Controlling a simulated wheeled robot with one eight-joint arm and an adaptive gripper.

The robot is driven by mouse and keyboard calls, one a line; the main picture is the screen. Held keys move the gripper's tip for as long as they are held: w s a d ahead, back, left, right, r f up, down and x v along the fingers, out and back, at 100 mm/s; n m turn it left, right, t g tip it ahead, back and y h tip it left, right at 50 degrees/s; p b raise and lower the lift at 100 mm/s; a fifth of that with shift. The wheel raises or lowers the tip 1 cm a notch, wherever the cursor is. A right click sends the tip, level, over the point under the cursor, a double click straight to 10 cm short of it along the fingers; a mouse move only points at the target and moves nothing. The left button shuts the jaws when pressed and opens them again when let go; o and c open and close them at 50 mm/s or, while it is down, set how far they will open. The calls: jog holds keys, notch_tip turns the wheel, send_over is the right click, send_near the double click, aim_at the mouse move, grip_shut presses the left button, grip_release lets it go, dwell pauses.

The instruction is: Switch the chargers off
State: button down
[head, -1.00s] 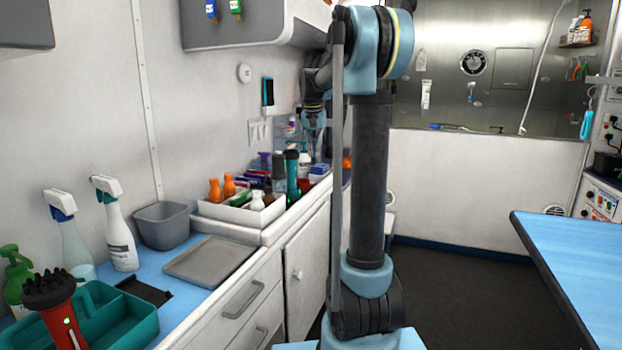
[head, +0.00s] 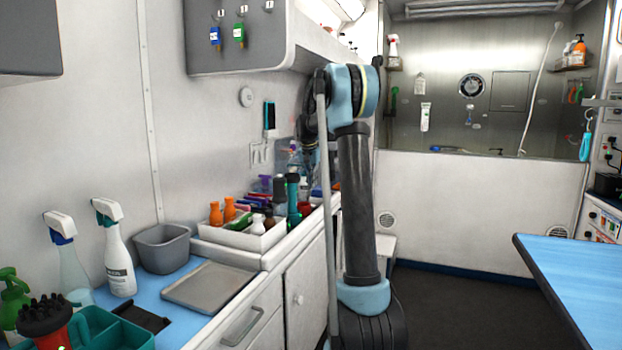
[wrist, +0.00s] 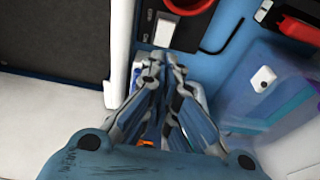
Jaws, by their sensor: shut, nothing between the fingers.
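In the wrist view a black plate with printed lettering (wrist: 150,15) lies on a blue surface, with a white rocker switch (wrist: 165,30) on it. The lettering is only partly legible, and I cannot tell whether the switch is on or off. My gripper (wrist: 160,62) is shut and empty, its fingertips just below the switch in the picture; I cannot tell if they touch it. A red object (wrist: 291,30) with black parts and a black cable (wrist: 222,35) lie to the right. In the head view my gripper is small and dark near the far end of the counter.
A translucent blue container (wrist: 262,85) stands right of my fingers. A white edge (wrist: 120,50) runs on their left. In the head view, a white tray of bottles (head: 235,240), a grey bin (head: 163,250) and spray bottles (head: 119,260) crowd the counter. A blue table (head: 580,275) stands at right.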

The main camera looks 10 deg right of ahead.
aim_at(312, 206)
jog(key=x, duration=0.6)
jog(key=shift+s+a+f, duration=0.2)
jog(key=shift+s+f, duration=0.25)
jog(key=shift+f, duration=0.55)
jog(key=shift+s+a+f+t, duration=0.15)
jog(key=shift+s+f+t, duration=0.15)
jog(key=shift+t, duration=0.1)
jog(key=shift+s+a+f+t+h, duration=0.15)
jog(key=shift+s+t+h, duration=0.1)
jog(key=shift+t+h, duration=0.5)
jog(key=shift+s+a+f, duration=0.1)
jog(key=shift+s, duration=0.1)
